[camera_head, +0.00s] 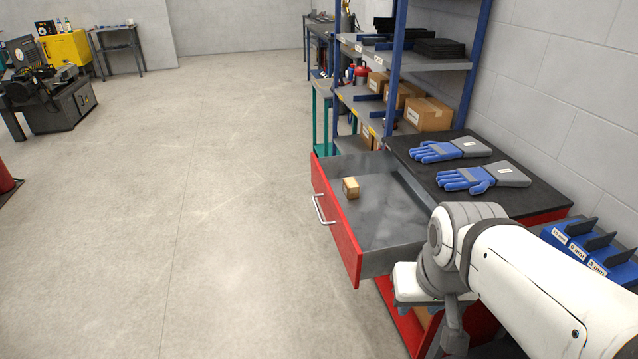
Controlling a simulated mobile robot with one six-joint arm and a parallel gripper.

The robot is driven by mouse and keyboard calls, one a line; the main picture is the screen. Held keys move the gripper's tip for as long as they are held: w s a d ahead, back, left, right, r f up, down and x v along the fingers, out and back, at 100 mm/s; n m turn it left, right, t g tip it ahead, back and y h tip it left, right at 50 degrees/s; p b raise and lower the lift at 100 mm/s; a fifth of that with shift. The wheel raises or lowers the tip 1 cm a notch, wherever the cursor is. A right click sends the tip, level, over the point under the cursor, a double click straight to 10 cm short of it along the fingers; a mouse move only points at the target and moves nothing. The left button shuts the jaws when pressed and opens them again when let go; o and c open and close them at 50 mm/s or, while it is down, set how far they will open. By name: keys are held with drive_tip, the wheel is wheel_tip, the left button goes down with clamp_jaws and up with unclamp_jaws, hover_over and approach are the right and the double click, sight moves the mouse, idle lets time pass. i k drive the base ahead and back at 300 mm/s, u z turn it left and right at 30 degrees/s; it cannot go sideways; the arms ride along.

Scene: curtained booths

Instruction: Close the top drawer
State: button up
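The top drawer (395,232) of a red cabinet is pulled out to the left, with a grey metal inside. Its red front (333,222) carries a silver handle (322,210) and faces left. A small cardboard box (350,187) sits inside the drawer near the front. My white arm reaches in from the lower right, on the near side of the drawer. Its end is low beside the cabinet, mostly hidden behind the arm, and I cannot make out the fingers.
Blue and grey work gloves (470,180) lie on the black cabinet top (408,148). Shelving (440,64) with cardboard boxes (427,114) stands behind. Blue labelled bins (590,250) are at the right. The concrete floor left of the drawer is clear.

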sight(377, 230)
drive_tip(key=u, duration=0.1)
drive_tip(key=i, duration=0.75)
drive_tip(key=u, duration=1.45)
